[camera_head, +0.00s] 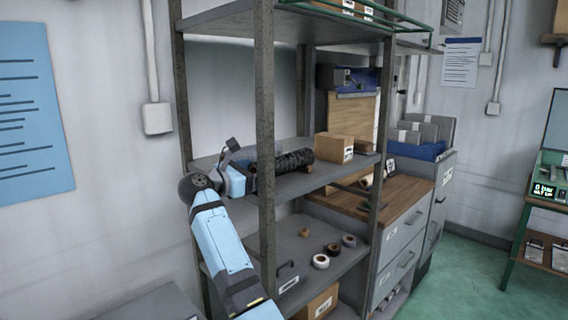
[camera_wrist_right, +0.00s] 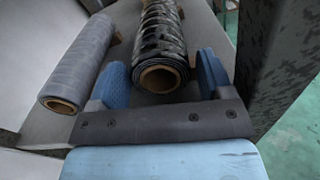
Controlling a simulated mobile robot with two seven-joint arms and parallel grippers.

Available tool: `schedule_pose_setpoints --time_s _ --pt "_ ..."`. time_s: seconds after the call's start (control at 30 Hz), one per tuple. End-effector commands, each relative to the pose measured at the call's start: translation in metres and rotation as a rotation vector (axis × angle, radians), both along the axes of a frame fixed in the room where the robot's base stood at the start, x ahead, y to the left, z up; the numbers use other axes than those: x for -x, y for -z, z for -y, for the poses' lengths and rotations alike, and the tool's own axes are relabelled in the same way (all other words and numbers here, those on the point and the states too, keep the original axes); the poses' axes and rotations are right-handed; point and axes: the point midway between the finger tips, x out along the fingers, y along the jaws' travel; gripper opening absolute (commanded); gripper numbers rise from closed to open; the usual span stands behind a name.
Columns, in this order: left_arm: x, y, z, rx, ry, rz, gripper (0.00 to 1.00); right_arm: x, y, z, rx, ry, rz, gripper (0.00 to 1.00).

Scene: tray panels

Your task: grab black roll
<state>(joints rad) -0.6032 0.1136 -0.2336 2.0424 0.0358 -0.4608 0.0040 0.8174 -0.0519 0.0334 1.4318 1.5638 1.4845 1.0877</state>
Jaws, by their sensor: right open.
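The black roll (camera_head: 293,160) lies on the middle shelf, with a patterned dark surface. In the right wrist view the black roll (camera_wrist_right: 162,35) points away from the camera, its brown cardboard core end facing me. My right gripper (camera_wrist_right: 162,68) is open, with one blue finger on each side of the roll's near end. I cannot tell whether the fingers touch it. In the head view my right gripper (camera_head: 250,178) is at the roll's left end, partly hidden by the shelf post. My left gripper is not in view.
A grey roll (camera_wrist_right: 80,58) lies left of the black roll. A shelf post (camera_head: 265,130) stands close in front of my gripper. A cardboard box (camera_head: 334,147) sits at the shelf's right. Several small rolls (camera_head: 333,249) are on the shelf below.

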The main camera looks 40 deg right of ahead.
Motion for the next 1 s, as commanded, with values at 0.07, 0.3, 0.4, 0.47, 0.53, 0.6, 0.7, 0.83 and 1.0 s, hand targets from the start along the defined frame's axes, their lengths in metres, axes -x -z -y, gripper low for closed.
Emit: schedule_pose_setpoints --time_s 0.07,0.3,0.4,0.47,0.53,0.6,0.7,0.83,1.0 --pt "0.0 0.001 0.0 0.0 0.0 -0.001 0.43 0.0 0.0 0.0 0.0 -0.001 0.0 0.73" --pt "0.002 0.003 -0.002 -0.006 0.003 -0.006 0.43 0.0 0.0 0.0 0.0 -0.001 0.0 0.48" --pt "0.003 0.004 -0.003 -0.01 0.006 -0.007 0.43 0.0 0.0 0.0 0.0 -0.001 0.0 0.25" --pt "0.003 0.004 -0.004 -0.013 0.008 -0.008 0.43 0.0 -0.001 0.0 0.002 -0.001 0.001 0.23" --pt "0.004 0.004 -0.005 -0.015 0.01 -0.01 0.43 0.0 -0.001 0.0 0.002 -0.001 0.001 0.23" --pt "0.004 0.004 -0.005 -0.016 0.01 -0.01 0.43 0.0 -0.001 0.0 0.002 -0.001 0.001 0.23" --pt "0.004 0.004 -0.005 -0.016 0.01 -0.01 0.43 0.0 -0.002 0.0 0.001 -0.001 0.002 0.23" --pt "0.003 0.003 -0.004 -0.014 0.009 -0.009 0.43 0.001 -0.01 0.0 0.001 -0.001 0.004 0.23" --pt "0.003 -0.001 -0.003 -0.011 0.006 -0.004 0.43 0.004 -0.032 -0.001 -0.001 0.002 0.005 0.23"
